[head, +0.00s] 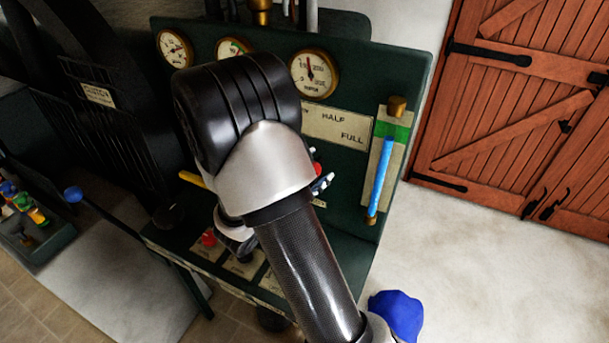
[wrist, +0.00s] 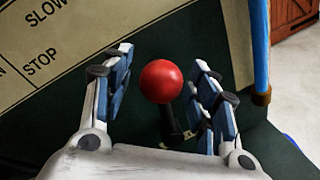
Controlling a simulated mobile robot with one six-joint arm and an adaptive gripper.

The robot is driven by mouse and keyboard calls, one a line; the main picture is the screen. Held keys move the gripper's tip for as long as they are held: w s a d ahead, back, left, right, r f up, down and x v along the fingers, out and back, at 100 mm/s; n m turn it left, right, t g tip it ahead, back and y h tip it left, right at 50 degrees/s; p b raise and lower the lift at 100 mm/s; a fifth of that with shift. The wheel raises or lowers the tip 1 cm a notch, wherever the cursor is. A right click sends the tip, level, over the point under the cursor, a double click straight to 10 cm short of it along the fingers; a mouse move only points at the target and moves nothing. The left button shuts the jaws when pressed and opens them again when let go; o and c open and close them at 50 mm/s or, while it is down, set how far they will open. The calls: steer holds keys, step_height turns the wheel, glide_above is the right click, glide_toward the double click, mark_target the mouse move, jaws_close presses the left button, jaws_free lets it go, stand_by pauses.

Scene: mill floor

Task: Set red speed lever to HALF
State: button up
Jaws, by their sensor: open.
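The red speed lever shows in the wrist view as a red ball knob (wrist: 161,81) on a dark stem. My gripper (wrist: 160,88) is open, with one finger on each side of the knob and visible gaps between. In the head view only a sliver of red (head: 317,169) shows beside my arm, which hides most of the lever. The speed plate (head: 336,126) reads HALF and FULL in the head view. In the wrist view the same plate (wrist: 62,45) reads SLOW and STOP. Which mark the lever points at cannot be told.
The green panel (head: 345,185) carries round gauges (head: 314,73) above the plate and a blue sight tube (head: 381,175) at right. A second red knob (head: 209,238) is on the lower ledge. A blue-knobbed lever (head: 73,194) stands at left. Open floor lies right.

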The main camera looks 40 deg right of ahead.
steer(key=v, duration=1.1)
steer(key=shift+a, duration=0.4)
steer(key=shift+s, duration=0.1)
